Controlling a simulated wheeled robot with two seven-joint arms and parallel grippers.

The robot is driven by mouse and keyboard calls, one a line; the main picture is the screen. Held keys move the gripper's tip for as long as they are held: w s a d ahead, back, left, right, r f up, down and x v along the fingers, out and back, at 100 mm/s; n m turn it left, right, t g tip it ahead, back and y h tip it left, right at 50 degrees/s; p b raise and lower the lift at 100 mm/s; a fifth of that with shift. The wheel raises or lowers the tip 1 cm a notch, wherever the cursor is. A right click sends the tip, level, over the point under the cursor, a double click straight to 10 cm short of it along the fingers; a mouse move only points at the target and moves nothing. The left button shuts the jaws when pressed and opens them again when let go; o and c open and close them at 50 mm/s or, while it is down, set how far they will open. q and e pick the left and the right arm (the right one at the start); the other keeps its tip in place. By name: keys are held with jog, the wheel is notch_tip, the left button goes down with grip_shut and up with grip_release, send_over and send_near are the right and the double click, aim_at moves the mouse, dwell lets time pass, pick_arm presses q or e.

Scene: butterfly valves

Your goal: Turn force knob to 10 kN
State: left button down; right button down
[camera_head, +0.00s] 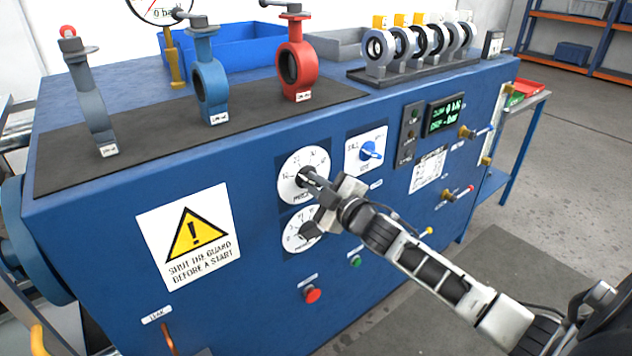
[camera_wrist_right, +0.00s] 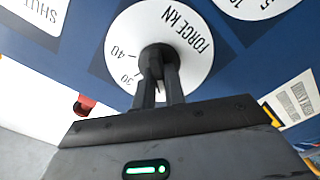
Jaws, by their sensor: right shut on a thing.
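The force dial (camera_head: 291,191) is a round white plate with a dark knob (camera_head: 306,174) on the blue bench front. In the right wrist view the dial (camera_wrist_right: 190,28) reads "FORCE kN", with 30 and 40 showing at its edge. My right gripper (camera_head: 318,181) comes from the lower right and is shut on the dark knob (camera_wrist_right: 153,57). Its fingers hide part of the knob and scale, so I cannot tell the pointer's setting. My left gripper is not in view.
A second dial (camera_head: 295,241) with a dark knob sits just below my gripper. A blue switch (camera_head: 371,150) is to the right. Red (camera_head: 313,295) and green (camera_head: 356,261) buttons are lower down. Valves, such as the red one (camera_head: 296,65), stand on the bench top.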

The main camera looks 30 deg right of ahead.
jog(key=shift+n, duration=1.5)
jog(key=c, duration=1.5)
grip_release()
jog(key=shift+a, duration=0.1)
jog(key=shift+o, duration=0.2)
jog(key=shift+s+f, duration=0.15)
jog(key=shift+s, duration=0.35)
jog(key=s+d+b, duration=0.1)
jog(key=s, duration=1.4)
jog(key=shift+d, duration=0.15)
jog(key=shift+w, duration=0.1)
